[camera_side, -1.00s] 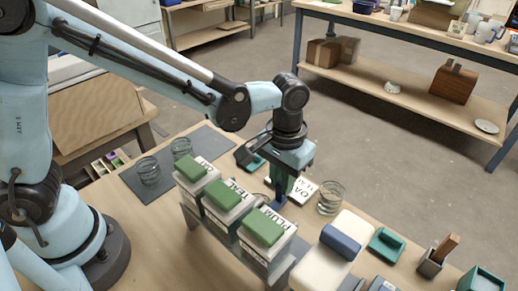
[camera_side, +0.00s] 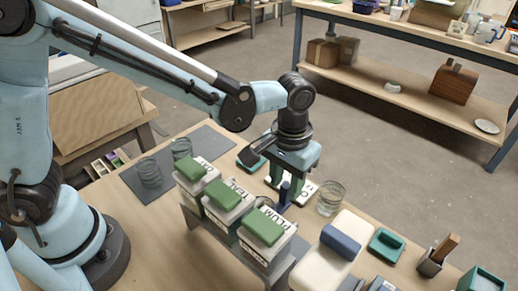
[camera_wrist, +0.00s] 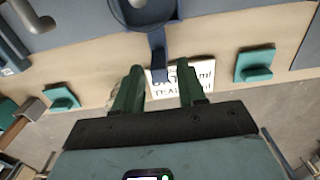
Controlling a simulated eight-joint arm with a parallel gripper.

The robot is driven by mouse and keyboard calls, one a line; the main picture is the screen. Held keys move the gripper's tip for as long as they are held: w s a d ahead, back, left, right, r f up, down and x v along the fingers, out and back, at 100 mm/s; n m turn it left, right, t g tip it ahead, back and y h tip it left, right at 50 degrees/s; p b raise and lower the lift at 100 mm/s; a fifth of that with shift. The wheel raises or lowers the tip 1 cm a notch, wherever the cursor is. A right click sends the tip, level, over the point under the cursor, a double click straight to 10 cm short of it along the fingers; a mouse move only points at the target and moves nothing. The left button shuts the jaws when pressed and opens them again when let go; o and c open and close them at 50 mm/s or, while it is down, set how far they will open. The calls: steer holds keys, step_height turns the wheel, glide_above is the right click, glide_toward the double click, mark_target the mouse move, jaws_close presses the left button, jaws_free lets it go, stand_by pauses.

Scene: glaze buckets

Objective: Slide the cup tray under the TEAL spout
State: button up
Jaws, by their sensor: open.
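Three white buckets with green lids stand in a row on a raised stand (camera_side: 222,233) in the side view: a left one (camera_side: 193,183), the middle one marked TEAL (camera_side: 222,212) and the right one marked PLUM (camera_side: 262,250). The cup tray's blue upright handle (camera_side: 284,193) shows behind the PLUM bucket. In the wrist view a blue dish-like part (camera_wrist: 125,16) and the handle (camera_wrist: 157,42) show at the top. My gripper (camera_side: 290,192) is open; its green fingers (camera_wrist: 158,70) point toward the handle, one to either side.
A white card (camera_wrist: 192,77) with OAT and TEAL amounts lies by the handle. A glass jar (camera_side: 331,197) stands right of my gripper, other glass jars (camera_side: 149,173) on a grey mat at left. A cream block (camera_side: 335,250) and teal holder (camera_side: 386,243) sit at right.

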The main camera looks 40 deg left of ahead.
steer(key=shift+r, duration=3.3)
steer(key=shift+a, duration=0.1)
steer(key=shift+a+r, duration=0.2)
steer(key=shift+a, duration=0.1)
steer(key=s+a+t, duration=0.3)
steer(key=a, duration=0.6)
steer(key=s+a+r+t, duration=0.1)
steer(key=s+a+t, duration=0.2)
steer(key=a, duration=0.6)
steer(key=shift+s+r+t, duration=0.2)
steer(key=shift+t, duration=0.4)
